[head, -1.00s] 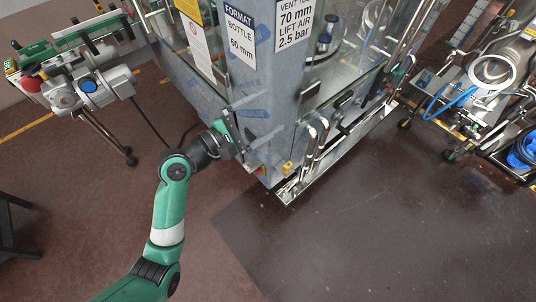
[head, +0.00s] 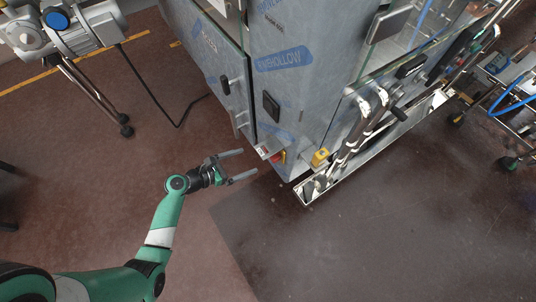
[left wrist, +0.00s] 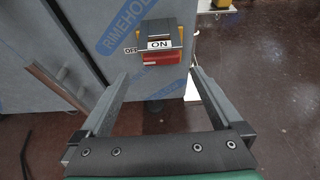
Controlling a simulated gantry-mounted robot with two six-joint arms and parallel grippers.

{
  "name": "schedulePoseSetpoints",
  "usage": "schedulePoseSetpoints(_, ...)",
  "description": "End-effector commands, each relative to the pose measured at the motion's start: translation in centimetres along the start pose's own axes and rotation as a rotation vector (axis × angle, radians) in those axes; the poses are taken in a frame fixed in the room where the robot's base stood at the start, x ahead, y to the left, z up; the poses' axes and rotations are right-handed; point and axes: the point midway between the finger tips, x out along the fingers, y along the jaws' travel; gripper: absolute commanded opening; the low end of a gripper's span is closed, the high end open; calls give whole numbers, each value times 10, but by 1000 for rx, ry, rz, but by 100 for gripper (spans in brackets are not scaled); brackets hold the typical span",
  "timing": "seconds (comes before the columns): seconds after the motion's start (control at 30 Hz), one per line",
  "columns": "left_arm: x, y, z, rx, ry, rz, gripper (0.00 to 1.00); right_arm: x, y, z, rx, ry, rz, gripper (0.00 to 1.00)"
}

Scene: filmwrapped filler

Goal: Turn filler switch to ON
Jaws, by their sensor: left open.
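The filler switch (head: 266,151) is low on the front corner of the film-wrapped filler cabinet (head: 285,100). In the left wrist view the switch (left wrist: 160,44) has a grey body, a white ON label, a red part below, and OFF printed at its left. My left gripper (head: 250,162) is open and empty, with its fingers pointing at the switch. In the left wrist view the left gripper (left wrist: 158,72) has one finger on each side below the switch, with a gap in between. I cannot tell whether the fingertips touch the cabinet. My right gripper is not in view.
A yellow block (head: 320,157) sits right of the switch, near shiny metal bars (head: 362,122). A cabinet door with a dark handle (head: 225,85) is at the left. A motor unit on a stand (head: 75,30) is at upper left. The floor in front is clear.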

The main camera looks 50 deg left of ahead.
Motion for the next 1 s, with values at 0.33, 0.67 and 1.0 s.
schedulePoseSetpoints(0.33,75,-1,-5,5,-1,-3,100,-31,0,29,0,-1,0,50)
schedulePoseSetpoints(0.67,109,-1,-1,1,-1,-1,100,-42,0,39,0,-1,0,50)
schedulePoseSetpoints(1.0,109,0,0,2,0,-1,77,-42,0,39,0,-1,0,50)
